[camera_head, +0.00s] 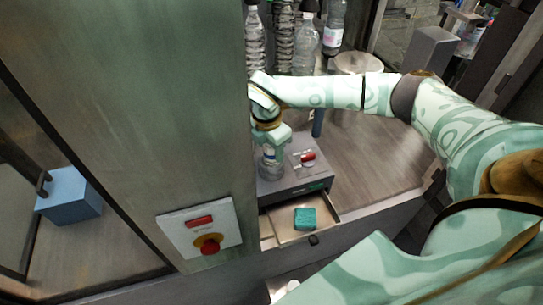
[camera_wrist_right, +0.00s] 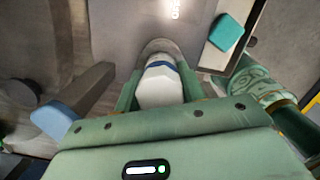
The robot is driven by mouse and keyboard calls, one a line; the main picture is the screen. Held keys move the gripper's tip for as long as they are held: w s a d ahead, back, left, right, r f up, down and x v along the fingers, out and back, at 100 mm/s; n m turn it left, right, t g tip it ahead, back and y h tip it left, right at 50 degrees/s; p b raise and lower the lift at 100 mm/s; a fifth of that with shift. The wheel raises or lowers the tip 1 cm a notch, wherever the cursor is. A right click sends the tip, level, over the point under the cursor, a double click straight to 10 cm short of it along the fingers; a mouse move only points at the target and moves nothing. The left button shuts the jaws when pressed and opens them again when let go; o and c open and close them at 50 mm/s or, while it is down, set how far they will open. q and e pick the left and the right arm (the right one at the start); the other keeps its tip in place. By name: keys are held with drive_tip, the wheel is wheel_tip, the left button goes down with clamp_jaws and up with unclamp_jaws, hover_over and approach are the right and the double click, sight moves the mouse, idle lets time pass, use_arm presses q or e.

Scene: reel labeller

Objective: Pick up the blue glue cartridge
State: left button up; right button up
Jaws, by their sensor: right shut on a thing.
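The blue glue cartridge (camera_wrist_right: 160,82) shows in the right wrist view as a white faceted body with a blue band, between my gripper's fingers. My right gripper (camera_wrist_right: 158,92) is shut on it. In the head view my right gripper (camera_head: 270,146) points down at the left end of the grey labeller box, beside the cabinet. The cartridge (camera_head: 268,160) is partly hidden there by the fingers. A clear round holder or base (camera_head: 271,172) shows around its lower end; I cannot tell whether it is lifted. My left gripper is not in view.
The grey box (camera_head: 292,180) has a red switch (camera_head: 308,156) and an open drawer (camera_head: 283,228) with a teal block (camera_head: 305,218). A blue post (camera_head: 318,122) stands behind my wrist. Bottles (camera_head: 304,48) stand at the back. The cabinet (camera_head: 140,110) closes off the left.

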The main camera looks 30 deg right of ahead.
drive_tip(key=shift+r, duration=0.1)
wheel_tip(320, 180, up, 10)
drive_tip(key=shift+r+b, duration=0.1)
drive_tip(key=shift+b, duration=0.55)
wheel_tip(320, 180, up, 7)
drive_tip(key=p, duration=0.5)
drive_tip(key=shift+f, duration=0.2)
